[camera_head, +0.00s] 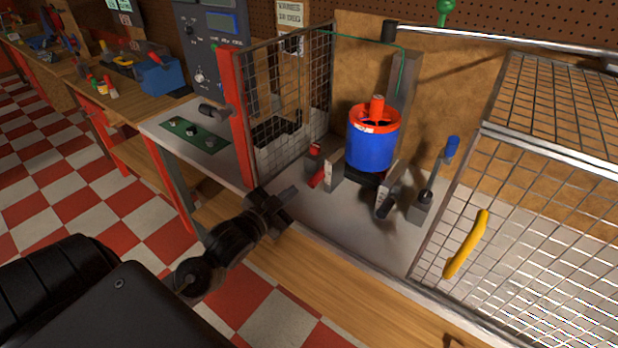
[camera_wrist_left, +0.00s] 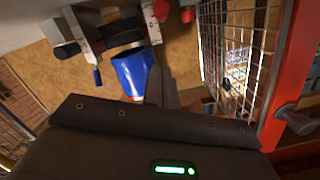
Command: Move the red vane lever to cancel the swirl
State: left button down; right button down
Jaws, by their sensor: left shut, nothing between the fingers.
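The ducted rotor (camera_head: 371,151) is a blue cylinder with a red top, standing on a dark base inside the open cage; it also shows in the left wrist view (camera_wrist_left: 128,72). A red lever (camera_head: 317,180) stands low at the rotor's left, beside a pale scale plate. It seems to show at the top of the left wrist view (camera_wrist_left: 160,10). My left gripper (camera_head: 290,192) is shut and empty at the front left of the cage floor, short of the red lever and apart from it. Its fingers show in the left wrist view (camera_wrist_left: 156,82). My right gripper is out of view.
A red post (camera_head: 236,120) with a mesh panel (camera_head: 290,90) bounds the left side. The mesh door with a yellow handle (camera_head: 466,244) is at right. A blue-handled lever (camera_head: 451,148) and a dark lever (camera_head: 385,205) stand right of the rotor.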

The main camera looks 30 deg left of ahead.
pick_arm(q)
jog(key=n, duration=0.3)
jog(key=p, duration=0.3)
send_over(314, 179)
jog(key=s, duration=0.3)
notch_tip(314, 179, down, 4)
jog(key=shift+d+f+p, duration=0.1)
jog(key=shift+f+p, duration=0.1)
jog(key=shift+p, duration=0.15)
jog(key=shift+f, duration=0.1)
jog(key=shift+f, duration=0.7)
jog(key=shift+r, duration=0.1)
